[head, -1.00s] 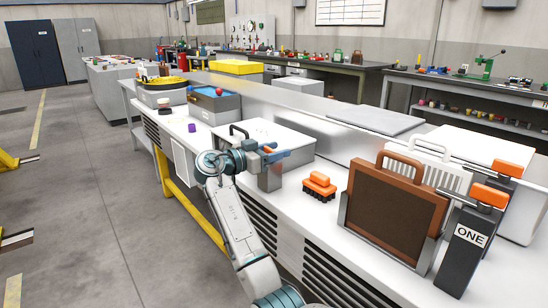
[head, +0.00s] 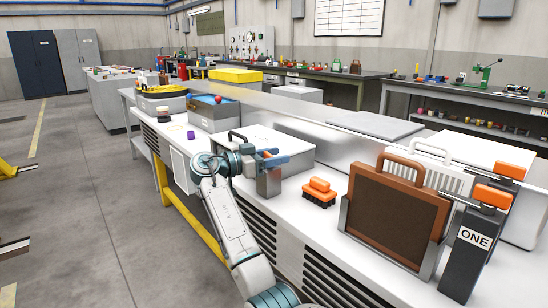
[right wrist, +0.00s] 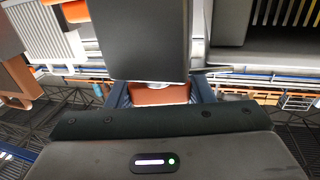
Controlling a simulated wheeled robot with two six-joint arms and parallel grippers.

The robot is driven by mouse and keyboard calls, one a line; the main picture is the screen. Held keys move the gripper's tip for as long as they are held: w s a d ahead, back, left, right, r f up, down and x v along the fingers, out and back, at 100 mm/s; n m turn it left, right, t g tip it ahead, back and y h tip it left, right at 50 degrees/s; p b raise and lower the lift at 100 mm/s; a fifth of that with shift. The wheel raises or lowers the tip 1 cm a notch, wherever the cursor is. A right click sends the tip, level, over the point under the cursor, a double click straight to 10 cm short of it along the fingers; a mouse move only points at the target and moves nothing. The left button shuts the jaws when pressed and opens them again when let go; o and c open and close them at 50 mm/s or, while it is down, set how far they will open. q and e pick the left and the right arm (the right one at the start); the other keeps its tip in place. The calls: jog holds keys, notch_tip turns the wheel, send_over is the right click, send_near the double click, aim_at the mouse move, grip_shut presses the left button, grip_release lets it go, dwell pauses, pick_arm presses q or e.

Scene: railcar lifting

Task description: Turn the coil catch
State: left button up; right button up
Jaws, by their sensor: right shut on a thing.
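My right gripper (head: 272,158) is at the top of a short grey post (head: 269,182) on the white bench, in the middle of the head view. It is shut on an orange piece at the post's top, which looks like the coil catch. In the right wrist view, this orange catch (right wrist: 160,94) shows between the blue fingers, partly hidden by the dark block in front. A second orange handle (head: 492,196) sits on a dark post marked ONE at the right. My left gripper is not in view.
An orange brush (head: 319,193) stands on the bench right of the grey post. A brown framed filter (head: 395,215) stands upright in a metal holder farther right. A white box with a handle (head: 262,140) is behind my gripper. Bench space around the brush is clear.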

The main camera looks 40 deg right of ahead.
jog(key=o, duration=1)
jog(key=shift+c, duration=0.2)
jog(key=w+a, duration=0.1)
jog(key=a, duration=0.9)
jog(key=shift+w+a, duration=0.3)
jog(key=shift+w, duration=0.05)
